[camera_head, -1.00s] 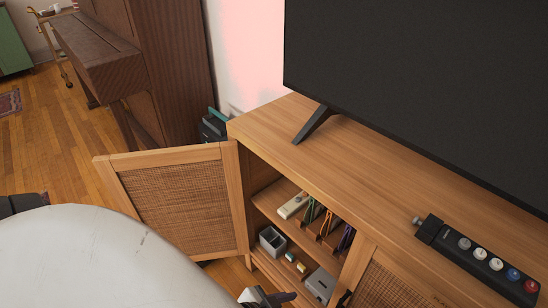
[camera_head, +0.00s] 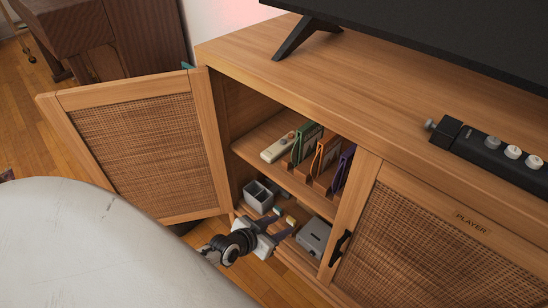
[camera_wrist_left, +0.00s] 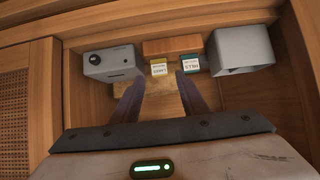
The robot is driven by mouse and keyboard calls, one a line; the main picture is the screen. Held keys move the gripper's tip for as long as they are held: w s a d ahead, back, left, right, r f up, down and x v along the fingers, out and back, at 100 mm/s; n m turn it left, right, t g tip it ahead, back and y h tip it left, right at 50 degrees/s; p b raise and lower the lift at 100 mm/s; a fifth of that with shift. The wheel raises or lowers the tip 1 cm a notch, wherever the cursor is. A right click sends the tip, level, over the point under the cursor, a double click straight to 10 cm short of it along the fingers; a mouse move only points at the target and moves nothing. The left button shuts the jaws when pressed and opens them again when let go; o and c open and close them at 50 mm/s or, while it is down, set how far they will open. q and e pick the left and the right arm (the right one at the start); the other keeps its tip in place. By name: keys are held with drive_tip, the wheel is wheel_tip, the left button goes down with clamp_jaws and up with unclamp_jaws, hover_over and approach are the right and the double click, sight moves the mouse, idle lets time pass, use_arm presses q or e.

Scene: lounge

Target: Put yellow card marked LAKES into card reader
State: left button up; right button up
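The yellow card (camera_wrist_left: 161,68) stands on the lower shelf of the open cabinet, against a small wooden block (camera_wrist_left: 172,46). Its small label is hard to read. It also shows in the head view (camera_head: 291,220). The card reader looks to be the grey box with a dark slot (camera_wrist_left: 112,64), left of the card in the left wrist view; it also shows in the head view (camera_head: 313,237). My left gripper (camera_wrist_left: 161,82) is open and empty, its dark fingers pointing at the yellow card, apart from it. My right gripper is out of view.
A dark green card (camera_wrist_left: 191,65) stands beside the yellow one, then a grey open bin (camera_wrist_left: 243,50). The upper shelf (camera_head: 268,135) holds a remote and coloured cases. The open cabinet door (camera_head: 140,150) is at left; a closed PLAYER door (camera_head: 420,240) is at right.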

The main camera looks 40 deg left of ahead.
sight(290, 222)
use_arm(q)
drive_tip(key=shift+b+x, duration=0.7)
drive_tip(key=shift+x, duration=0.35)
drive_tip(key=shift+b+x, duration=0.75)
drive_tip(key=shift+x, duration=0.4)
drive_tip(key=shift+w+f+b, duration=0.4)
drive_tip(key=shift+w+b, duration=0.1)
drive_tip(key=shift+w, duration=0.1)
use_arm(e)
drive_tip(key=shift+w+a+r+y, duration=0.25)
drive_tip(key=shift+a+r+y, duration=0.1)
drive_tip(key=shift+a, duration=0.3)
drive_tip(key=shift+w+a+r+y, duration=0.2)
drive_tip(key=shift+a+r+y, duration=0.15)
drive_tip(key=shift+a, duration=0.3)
use_arm(q)
drive_tip(key=c, duration=0.9)
drive_tip(key=shift+r+p, duration=1.75)
drive_tip(key=shift+p, duration=0.1)
drive_tip(key=shift+c, duration=0.2)
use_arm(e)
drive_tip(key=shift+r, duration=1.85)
